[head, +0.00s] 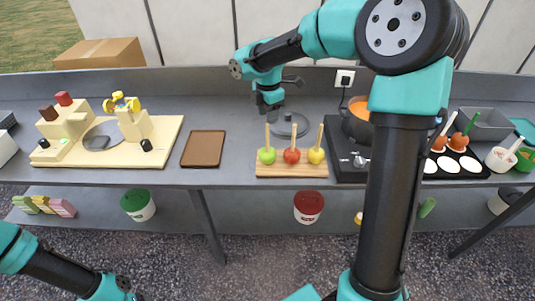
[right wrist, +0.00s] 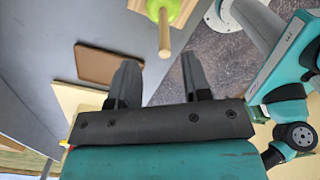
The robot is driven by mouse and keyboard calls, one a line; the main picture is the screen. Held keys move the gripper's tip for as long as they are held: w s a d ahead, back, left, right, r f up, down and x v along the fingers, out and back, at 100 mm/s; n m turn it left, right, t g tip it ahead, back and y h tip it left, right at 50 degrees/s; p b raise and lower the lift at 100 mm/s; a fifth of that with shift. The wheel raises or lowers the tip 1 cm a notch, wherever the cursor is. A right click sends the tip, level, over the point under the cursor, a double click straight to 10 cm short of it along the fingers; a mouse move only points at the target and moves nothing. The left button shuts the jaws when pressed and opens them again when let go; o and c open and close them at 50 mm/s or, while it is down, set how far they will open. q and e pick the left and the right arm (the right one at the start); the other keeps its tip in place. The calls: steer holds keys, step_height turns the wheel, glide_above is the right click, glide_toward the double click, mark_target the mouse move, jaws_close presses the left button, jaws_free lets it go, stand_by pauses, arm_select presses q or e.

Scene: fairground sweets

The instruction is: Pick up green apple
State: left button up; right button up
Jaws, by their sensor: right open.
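The green apple (head: 267,155) stands at the left end of a wooden stand (head: 290,171) in the head view, with a stick pointing up. A red apple (head: 291,155) and a yellow apple (head: 315,155) stand to its right on the same stand. In the right wrist view the green apple (right wrist: 178,8) shows at the top edge, partly cut off, with its stick toward the camera. My right gripper (head: 270,106) is above the green apple's stick in the head view. In the right wrist view its fingers (right wrist: 157,78) are apart and empty. My left gripper is out of view.
A brown tray (head: 203,149) lies left of the stand. An orange-filled pot (head: 357,121) on a dark cooker stands to the right. A black tray (head: 460,163) holds caramel apples farther right. A grey round plate (head: 290,125) lies behind the apples.

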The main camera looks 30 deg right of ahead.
steer(key=shift+f, duration=0.65)
glide_above(267, 144)
steer(key=shift+w+d+f, duration=0.1)
steer(key=shift+w+f, duration=0.05)
steer(key=shift+f, duration=1.15)
steer(key=shift+w+d+f, duration=0.1)
steer(key=shift+f, duration=1.2)
steer(key=shift+c, duration=0.3)
jaws_close()
